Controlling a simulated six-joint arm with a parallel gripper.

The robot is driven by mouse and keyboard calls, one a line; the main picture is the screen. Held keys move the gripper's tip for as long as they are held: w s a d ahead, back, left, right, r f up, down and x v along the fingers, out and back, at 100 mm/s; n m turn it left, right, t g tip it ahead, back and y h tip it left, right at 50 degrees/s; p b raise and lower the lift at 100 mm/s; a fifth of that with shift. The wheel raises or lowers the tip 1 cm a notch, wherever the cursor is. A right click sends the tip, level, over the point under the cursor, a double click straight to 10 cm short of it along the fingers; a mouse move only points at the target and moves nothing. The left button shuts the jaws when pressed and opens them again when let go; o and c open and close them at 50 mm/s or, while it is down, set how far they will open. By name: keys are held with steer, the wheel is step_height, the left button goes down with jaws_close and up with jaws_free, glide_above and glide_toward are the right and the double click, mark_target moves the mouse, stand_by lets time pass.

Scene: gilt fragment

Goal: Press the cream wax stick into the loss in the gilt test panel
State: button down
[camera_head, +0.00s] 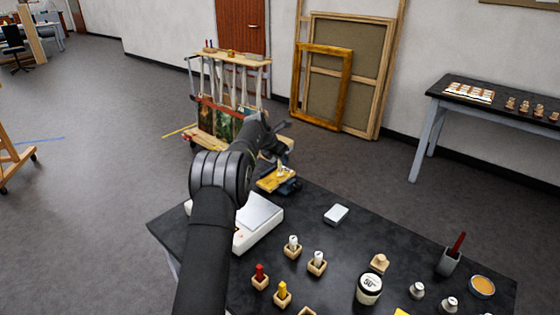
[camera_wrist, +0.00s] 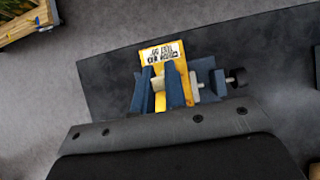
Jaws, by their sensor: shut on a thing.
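The gilt test panel (camera_head: 270,184) is a small yellow-gold plate held in a dark blue vise (camera_head: 291,187) at the table's far edge. In the wrist view the panel (camera_wrist: 149,50) carries a white label with upside-down black print. My gripper (camera_wrist: 160,73) is over the panel, its two blue fingers close together and shut on the cream wax stick. The fingers mostly hide the stick. A small pale piece (camera_head: 282,169) stands over the panel in the head view. The loss is hidden, and I cannot tell whether the stick touches it.
A white scale (camera_head: 262,214) sits beside my arm. White blocks, red (camera_head: 260,272) and yellow (camera_head: 282,292) sticks in wooden holders, a white jar (camera_head: 369,288) and a grey cup (camera_head: 449,260) stand nearer and to the right. The vise's screw handle (camera_wrist: 237,78) sticks out right.

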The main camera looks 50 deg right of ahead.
steer(key=shift+r, duration=1.9)
steer(key=w+a+f+m, duration=0.1)
steer(key=w+a+f, duration=0.1)
steer(key=w+a, duration=0.75)
steer(key=w+a+f+g, duration=0.15)
steer(key=w+a, duration=0.35)
steer(key=a, duration=1)
steer(key=w+a+f+m, duration=0.1)
steer(key=w+a+f, duration=0.1)
steer(key=w+a, duration=0.75)
steer(key=s+a+f+m+g+y, duration=0.1)
steer(key=s+a+f+m, duration=0.15)
steer(key=a, duration=0.55)
steer(key=s+a+f+m+g, duration=0.1)
steer(key=s+a+f+m, duration=0.15)
steer(key=a, duration=0.45)
steer(key=s+a+f+m+g+y, duration=0.15)
steer(key=a+f, duration=0.25)
steer(key=a, duration=0.4)
steer(key=s+a+f+m+y, duration=0.2)
steer(key=s+a+f+m, duration=0.1)
steer(key=s+a, duration=0.4)
steer(key=s+a+f+m+g+y, duration=0.1)
steer(key=s+a+f+m+y, duration=0.1)
steer(key=s+a+m, duration=0.4)
steer(key=a+f, duration=0.1)
steer(key=a, duration=0.1)
steer(key=shift+s+a+g, duration=0.3)
steer(key=shift+s+a, duration=0.05)
